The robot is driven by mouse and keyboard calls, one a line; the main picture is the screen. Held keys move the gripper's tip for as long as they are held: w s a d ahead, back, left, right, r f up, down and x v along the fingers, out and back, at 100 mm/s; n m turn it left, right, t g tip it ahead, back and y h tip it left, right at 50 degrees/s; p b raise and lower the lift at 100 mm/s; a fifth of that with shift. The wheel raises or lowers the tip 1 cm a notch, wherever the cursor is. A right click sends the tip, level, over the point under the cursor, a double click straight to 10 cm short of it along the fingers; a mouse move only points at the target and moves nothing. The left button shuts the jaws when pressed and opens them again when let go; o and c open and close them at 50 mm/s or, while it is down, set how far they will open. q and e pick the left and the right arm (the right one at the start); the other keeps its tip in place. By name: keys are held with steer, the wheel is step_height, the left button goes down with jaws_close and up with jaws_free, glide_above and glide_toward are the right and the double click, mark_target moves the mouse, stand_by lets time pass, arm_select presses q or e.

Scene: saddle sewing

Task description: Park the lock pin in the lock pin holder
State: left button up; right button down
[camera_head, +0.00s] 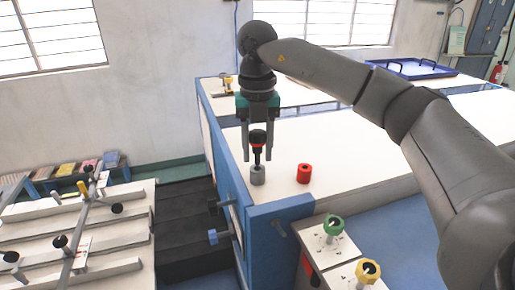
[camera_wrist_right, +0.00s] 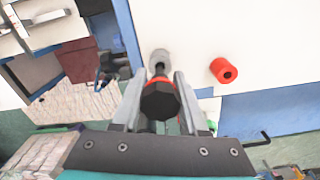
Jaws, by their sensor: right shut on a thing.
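My right gripper (camera_head: 259,148) points straight down over the white table and is shut on the lock pin (camera_head: 257,138), which has a black knob with a red band and a dark shaft. The pin is upright, and its lower end is at the top of a grey cylindrical holder (camera_head: 257,175). I cannot tell how deep the tip sits. In the right wrist view the pin's black knob (camera_wrist_right: 160,100) lies between the fingers, with the grey holder (camera_wrist_right: 159,57) just beyond it. A red holder (camera_head: 304,173) stands empty to the right. My left gripper is not in view.
The white table (camera_head: 350,150) has a blue edge frame (camera_head: 280,209). Green (camera_head: 333,226) and yellow (camera_head: 367,270) knobs stand on plates at the front right. A rack with black-knobbed pins (camera_head: 61,241) is at the left. The table right of the red holder is clear.

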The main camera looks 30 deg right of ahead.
mark_target(257, 132)
steer(key=shift+f+b, duration=0.65)
steer(key=shift+f, duration=0.5)
stand_by(0.4)
steer(key=shift+c, duration=1.8)
jaws_free()
steer(key=shift+a+f, duration=0.1)
steer(key=shift+f, duration=0.05)
steer(key=shift+s, duration=0.1)
step_height(257, 132, up, 6)
steer(key=shift+r, duration=0.25)
steer(key=r+p, duration=0.1)
steer(key=r, duration=0.3)
steer(key=r+p, duration=0.1)
steer(key=r, duration=0.4)
steer(key=shift+w+a+r, duration=0.1)
steer(key=shift+w+r, duration=0.1)
